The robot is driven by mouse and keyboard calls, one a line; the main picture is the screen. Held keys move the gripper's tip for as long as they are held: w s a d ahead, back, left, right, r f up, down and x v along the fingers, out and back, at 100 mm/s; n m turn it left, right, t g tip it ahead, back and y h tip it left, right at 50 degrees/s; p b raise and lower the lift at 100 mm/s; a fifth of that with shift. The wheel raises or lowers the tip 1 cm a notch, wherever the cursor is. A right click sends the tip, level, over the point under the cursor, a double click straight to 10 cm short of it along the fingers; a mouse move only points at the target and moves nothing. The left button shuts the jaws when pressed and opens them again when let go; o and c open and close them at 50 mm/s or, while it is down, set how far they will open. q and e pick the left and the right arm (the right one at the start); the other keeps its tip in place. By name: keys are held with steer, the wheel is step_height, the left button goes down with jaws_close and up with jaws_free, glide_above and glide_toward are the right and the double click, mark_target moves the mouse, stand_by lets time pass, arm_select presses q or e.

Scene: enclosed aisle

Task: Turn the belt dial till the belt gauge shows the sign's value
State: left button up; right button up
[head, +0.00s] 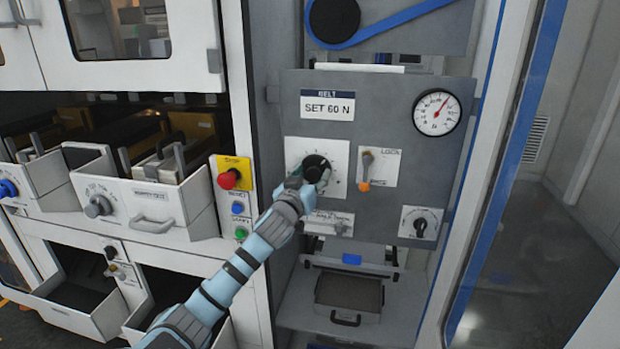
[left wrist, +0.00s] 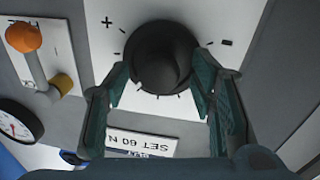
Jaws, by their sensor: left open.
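The black belt dial (head: 317,163) sits on a white plate on the grey panel. My left gripper (head: 313,178) is at the dial. In the left wrist view its open fingers (left wrist: 162,66) stand either side of the dial (left wrist: 165,45); contact cannot be told. Plus and minus marks flank the dial there. The sign (head: 327,106) reads SET 60 N under BELT. The round belt gauge (head: 437,112) has a red needle pointing up and right; its numbers are too small to read. My right gripper is not in view.
The lock lever (head: 366,168) is right of the dial, its orange end down. A small black knob (head: 420,224) is lower right. A red button (head: 229,179) on yellow is at left, above blue and green buttons. Open drawers (head: 150,205) stand at left; a blue-framed door (head: 510,150) at right.

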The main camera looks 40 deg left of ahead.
arm_select(q)
steer(key=v, duration=1.2)
steer(key=shift+f, duration=0.15)
steer(key=s+a+f+m+g, duration=0.1)
steer(key=s+a+f+g, duration=0.1)
steer(key=f, duration=0.8)
steer(key=s+a+f+g, duration=0.2)
steer(key=f+g, duration=0.1)
steer(key=f, duration=0.8)
steer(key=s+a+f+m+g, duration=0.1)
steer(key=s+a+f+g, duration=0.15)
steer(key=f, duration=0.75)
steer(key=s+d+f+m+g+h, duration=0.1)
steer(key=s+d+f+g, duration=0.15)
steer(key=s+f, duration=0.5)
steer(key=s+d+f+g+h, duration=0.1)
steer(key=s+d+f, duration=0.25)
steer(key=f, duration=0.75)
steer(key=s+d+f+m+g+h, duration=0.1)
steer(key=s+d+f+g+h, duration=0.1)
steer(key=s+d+f, duration=0.5)
steer(key=s+d+f+m+g+h, duration=0.2)
steer(key=s+d+f, duration=0.5)
steer(key=s+d, duration=0.4)
steer(key=s, duration=0.6)
steer(key=shift+s+d+g, duration=0.3)
steer(key=shift+s, duration=0.05)
